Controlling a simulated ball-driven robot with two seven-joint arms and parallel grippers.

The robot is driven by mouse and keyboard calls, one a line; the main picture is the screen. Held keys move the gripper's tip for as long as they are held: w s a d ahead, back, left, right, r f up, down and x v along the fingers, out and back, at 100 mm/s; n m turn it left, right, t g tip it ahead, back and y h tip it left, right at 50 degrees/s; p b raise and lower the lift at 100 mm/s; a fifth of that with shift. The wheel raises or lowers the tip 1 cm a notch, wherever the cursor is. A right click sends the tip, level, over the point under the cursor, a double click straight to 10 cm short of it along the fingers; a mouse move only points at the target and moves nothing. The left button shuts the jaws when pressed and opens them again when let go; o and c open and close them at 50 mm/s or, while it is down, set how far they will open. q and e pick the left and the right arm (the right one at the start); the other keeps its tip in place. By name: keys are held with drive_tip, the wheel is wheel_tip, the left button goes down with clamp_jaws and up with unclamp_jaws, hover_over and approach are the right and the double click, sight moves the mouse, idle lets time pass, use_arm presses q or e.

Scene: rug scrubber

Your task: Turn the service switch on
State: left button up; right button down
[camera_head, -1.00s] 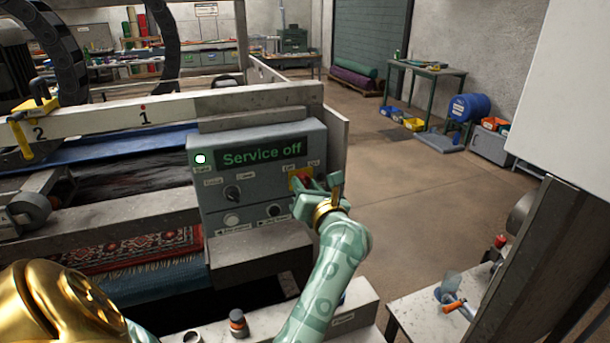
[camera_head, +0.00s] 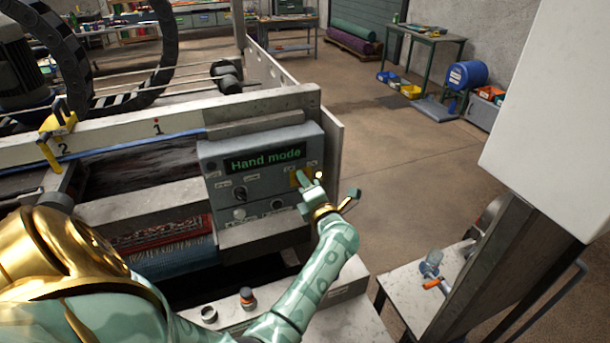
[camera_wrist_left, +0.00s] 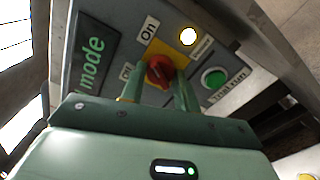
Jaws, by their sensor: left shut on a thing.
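The service switch is a red rotary knob (camera_wrist_left: 158,72) on a yellow plate (camera_head: 299,178), at the right side of the grey control panel (camera_head: 217,155). An "On" label sits by the plate in the left wrist view. My left gripper (camera_wrist_left: 157,85) is shut on the red knob, a finger on each side; in the head view my left gripper (camera_head: 308,186) partly hides the knob. The panel's display (camera_head: 265,160) reads "Hand mode" in green. A lit white lamp (camera_wrist_left: 188,36) is beside the plate. My right gripper is not in view.
A green button (camera_wrist_left: 214,78) is right beside the gripper in the left wrist view. A black selector knob (camera_head: 239,193) is on the panel's left. A white-topped table (camera_head: 408,290) stands at the right. Open floor lies behind the panel.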

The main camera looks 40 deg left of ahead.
use_arm(q)
drive_tip(key=shift+m+p, duration=0.75)
drive_tip(key=shift+m, duration=0.15)
drive_tip(key=o, duration=1)
drive_tip(key=shift+d, duration=0.1)
